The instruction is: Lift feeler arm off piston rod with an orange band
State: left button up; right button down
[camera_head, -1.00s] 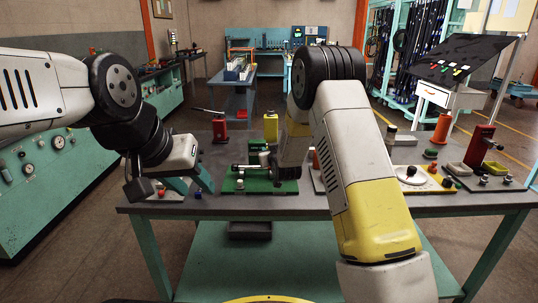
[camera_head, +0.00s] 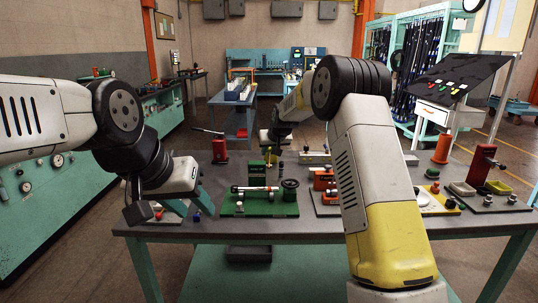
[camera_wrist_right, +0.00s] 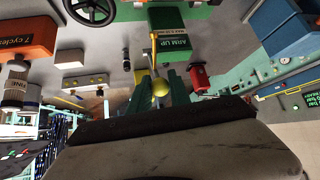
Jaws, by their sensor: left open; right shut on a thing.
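A green baseplate (camera_head: 232,208) on the table carries a horizontal rod assembly (camera_head: 254,188) with a reddish band, and a dark handwheel (camera_head: 289,185). Behind the rod stands a green block (camera_head: 257,169), labelled "ARM UP" in the right wrist view (camera_wrist_right: 172,20). My right gripper (camera_head: 272,148) is above this block, clear of the rod. In the right wrist view its green jaws (camera_wrist_right: 157,92) are shut on the thin yellow feeler arm (camera_wrist_right: 153,52) at its ball end. My left gripper (camera_head: 187,206) is open and empty, left of the green baseplate.
Right of the plate is an orange counter block (camera_head: 323,179), partly beside my right arm. A red post (camera_head: 219,150) stands behind left. A red stand (camera_head: 482,163) and trays are at the right.

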jog(key=shift+w+r, duration=0.3)
jog(key=shift+w, duration=0.15)
jog(key=c, duration=1.2)
grip_release()
jog(key=shift+f, duration=0.1)
jog(key=v, duration=0.8)
jog(key=shift+f, duration=0.1)
